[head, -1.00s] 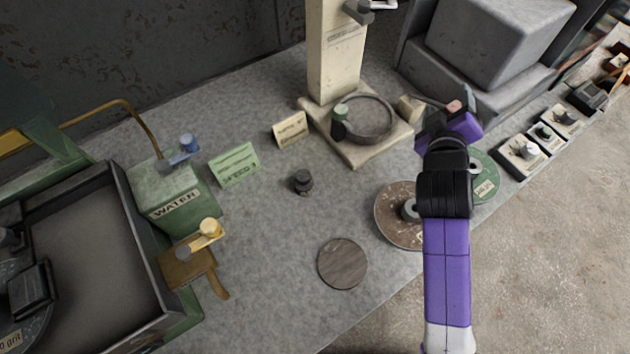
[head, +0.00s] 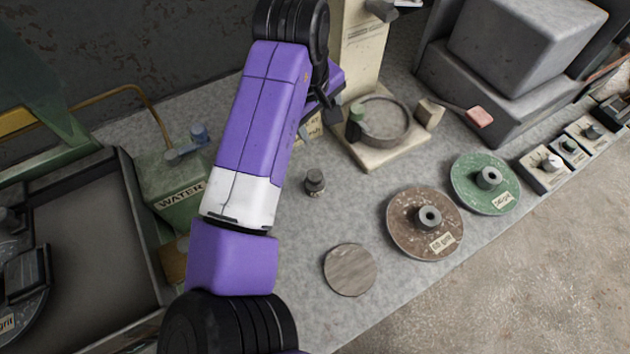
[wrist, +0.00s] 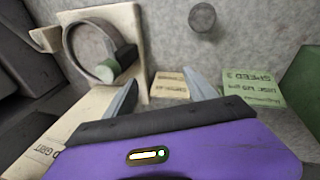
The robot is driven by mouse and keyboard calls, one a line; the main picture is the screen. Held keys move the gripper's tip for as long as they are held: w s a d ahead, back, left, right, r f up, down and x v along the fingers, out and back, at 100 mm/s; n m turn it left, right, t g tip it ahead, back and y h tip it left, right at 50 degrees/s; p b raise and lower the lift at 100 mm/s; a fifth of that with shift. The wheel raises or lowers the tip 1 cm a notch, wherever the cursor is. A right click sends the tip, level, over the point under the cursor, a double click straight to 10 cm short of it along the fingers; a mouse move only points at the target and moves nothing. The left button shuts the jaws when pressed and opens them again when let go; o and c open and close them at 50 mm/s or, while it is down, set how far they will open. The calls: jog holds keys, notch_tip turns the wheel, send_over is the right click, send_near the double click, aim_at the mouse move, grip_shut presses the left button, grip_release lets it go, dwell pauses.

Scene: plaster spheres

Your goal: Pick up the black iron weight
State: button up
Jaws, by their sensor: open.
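The black iron weight (head: 314,182) is a small dark knobbed piece standing upright on the grey bench, near the middle of the head view. In the wrist view a dark round shape at the top, seen from above, looks like the same weight (wrist: 202,18). My gripper (head: 320,118) is partly hidden behind my purple arm in the head view, above the bench and beyond the weight. In the wrist view its two grey fingers are spread apart with nothing between them (wrist: 163,88). The gripper is apart from the weight.
A cream stand (head: 385,153) with a ring and a green-topped dark cylinder (head: 354,127) is close right of my gripper. A wooden disc (head: 350,270), a brown disc (head: 405,238) and a green disc (head: 470,195) lie to the right. The green WATER box (head: 165,190) is left.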

aim_at(313, 174)
jog(key=s+g, duration=0.1)
jog(key=s, duration=0.1)
jog(key=s+f+n+g, duration=0.1)
jog(key=s, duration=0.2)
jog(key=s+a+f+n+g, duration=0.1)
jog(key=s+g, duration=0.1)
jog(key=shift+s+a, duration=0.1)
jog(key=shift+s, duration=0.2)
jog(key=shift+s+f, duration=0.2)
jog(key=shift+f, duration=0.05)
jog(key=shift+s+d+f+p, duration=0.1)
jog(key=shift+d+f+p, duration=0.15)
jog(key=shift+f, duration=1.5)
jog(key=shift+s+d+f+p, duration=0.1)
jog(key=shift+d+f, duration=0.1)
jog(key=shift+f, duration=1.55)
grip_shut()
jog(key=shift+r, duration=0.1)
